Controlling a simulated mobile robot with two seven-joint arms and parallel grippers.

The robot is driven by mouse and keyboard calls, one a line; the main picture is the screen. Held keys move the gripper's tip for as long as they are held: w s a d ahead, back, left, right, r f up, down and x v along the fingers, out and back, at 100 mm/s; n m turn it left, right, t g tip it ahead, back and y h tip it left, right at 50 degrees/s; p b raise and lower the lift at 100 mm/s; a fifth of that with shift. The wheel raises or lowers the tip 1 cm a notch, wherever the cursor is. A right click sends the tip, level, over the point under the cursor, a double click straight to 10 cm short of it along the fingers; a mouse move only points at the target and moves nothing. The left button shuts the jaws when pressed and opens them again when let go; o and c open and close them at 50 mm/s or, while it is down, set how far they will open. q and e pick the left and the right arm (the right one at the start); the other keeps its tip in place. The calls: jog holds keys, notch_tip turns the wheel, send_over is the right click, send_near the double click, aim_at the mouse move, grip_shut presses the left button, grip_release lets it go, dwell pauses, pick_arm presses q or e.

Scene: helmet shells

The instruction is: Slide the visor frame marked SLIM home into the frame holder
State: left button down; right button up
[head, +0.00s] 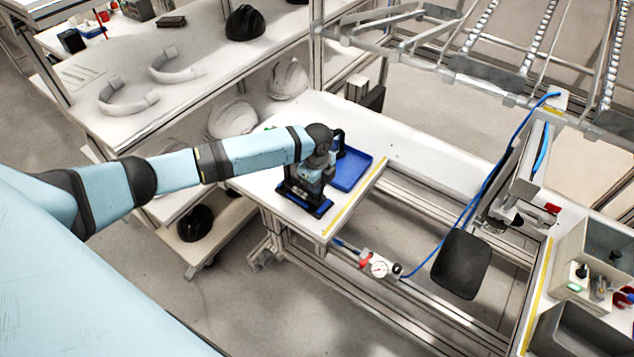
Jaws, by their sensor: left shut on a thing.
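My left gripper (307,188) points down over the near end of the white worktable (377,131). It is shut on what seems to be the visor frame, which is mostly hidden by the gripper and wrist; no SLIM marking can be read. A dark fixture with a blue base (322,209), likely the frame holder, is directly under the gripper. Whether the frame touches it or how deep it sits cannot be made out. My right gripper is not in view.
A blue tray (352,172) lies just right of my wrist. Two pale U-shaped bands (127,97) lie on the left bench, with white and black helmet shells around. A black panel (461,264) and blue hose hang at right. Bare tabletop stretches behind the tray.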

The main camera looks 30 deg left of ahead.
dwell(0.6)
pick_arm(q)
jog(key=shift+f+b, duration=0.3)
jog(key=shift+f, duration=0.85)
jog(key=c, duration=1)
grip_release()
jog(key=shift+r, duration=0.35)
notch_tip(320, 180, up, 12)
jog(key=shift+r+b, duration=0.25)
jog(key=shift+b, duration=0.4)
jog(key=shift+r, duration=0.35)
